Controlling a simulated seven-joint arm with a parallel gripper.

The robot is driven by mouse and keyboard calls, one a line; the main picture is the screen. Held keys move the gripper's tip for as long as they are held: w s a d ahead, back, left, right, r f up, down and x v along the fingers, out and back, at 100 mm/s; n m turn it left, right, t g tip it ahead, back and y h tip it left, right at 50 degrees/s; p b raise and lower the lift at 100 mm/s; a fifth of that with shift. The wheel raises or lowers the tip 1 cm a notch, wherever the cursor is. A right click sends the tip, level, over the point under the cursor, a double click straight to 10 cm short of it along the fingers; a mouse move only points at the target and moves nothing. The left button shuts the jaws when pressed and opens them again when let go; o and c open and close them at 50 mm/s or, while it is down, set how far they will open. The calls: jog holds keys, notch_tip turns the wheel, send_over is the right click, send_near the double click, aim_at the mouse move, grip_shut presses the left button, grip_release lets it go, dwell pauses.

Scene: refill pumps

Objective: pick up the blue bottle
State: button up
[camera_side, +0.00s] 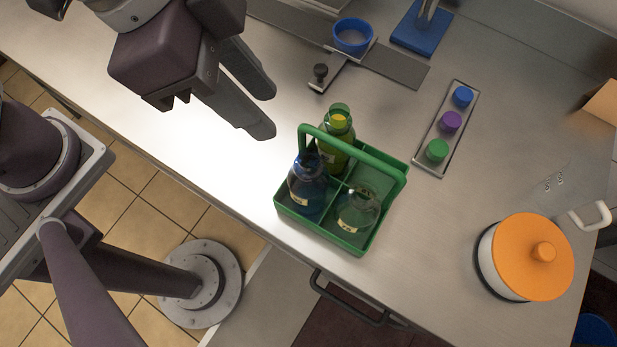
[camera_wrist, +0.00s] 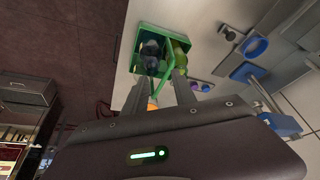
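The blue bottle (camera_side: 308,188) stands upright in the left compartment of a green carrier (camera_side: 345,246) with a handle. A yellow-green bottle (camera_side: 338,140) stands behind it and a clear greenish bottle (camera_side: 357,212) to its right, both in the carrier. My gripper (camera_side: 267,112) is open and empty, up and left of the carrier in the side view, apart from the bottles. In the wrist view the carrier (camera_wrist: 137,32) lies beyond my fingertips, with dark bottles in its left part; I cannot clearly tell which is blue.
A tray (camera_side: 430,160) with blue, purple and green caps lies right of the carrier. A pot with an orange lid (camera_side: 530,262) stands at the right. A blue ring-shaped cup (camera_side: 352,36) and a stand with a blue base (camera_side: 420,32) are at the back. The carrier is near the counter's front edge.

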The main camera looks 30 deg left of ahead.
aim_at(317, 168)
jog(key=shift+m, duration=0.3)
jog(key=d+f, duration=0.1)
jog(key=f, duration=0.1)
jog(key=d+f, duration=0.3)
jog(key=f, duration=0.2)
jog(key=shift+w+d, duration=0.25)
jog(key=shift+w, duration=0.1)
jog(key=shift+c, duration=0.4)
grip_shut()
